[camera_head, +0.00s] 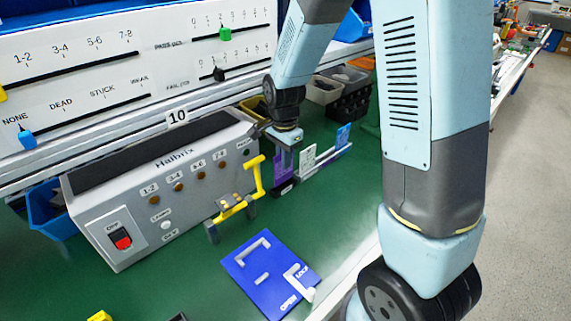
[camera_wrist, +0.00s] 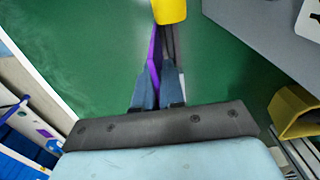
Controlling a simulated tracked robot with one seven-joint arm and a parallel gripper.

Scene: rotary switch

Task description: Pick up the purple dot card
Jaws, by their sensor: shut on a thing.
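My gripper (camera_head: 286,148) points down over the near end of the card rack, beside the grey machine. Its fingers are shut on a purple card (camera_head: 281,166), which stands upright. In the wrist view the card (camera_wrist: 155,50) shows nearly edge-on between the two blue-grey fingertips (camera_wrist: 158,80). No dot can be made out on its visible face.
A yellow handle (camera_head: 256,180) is close by at the left. A grey machine (camera_head: 160,190) stands behind it. A blue plate (camera_head: 266,262) lies in front on the green bench.

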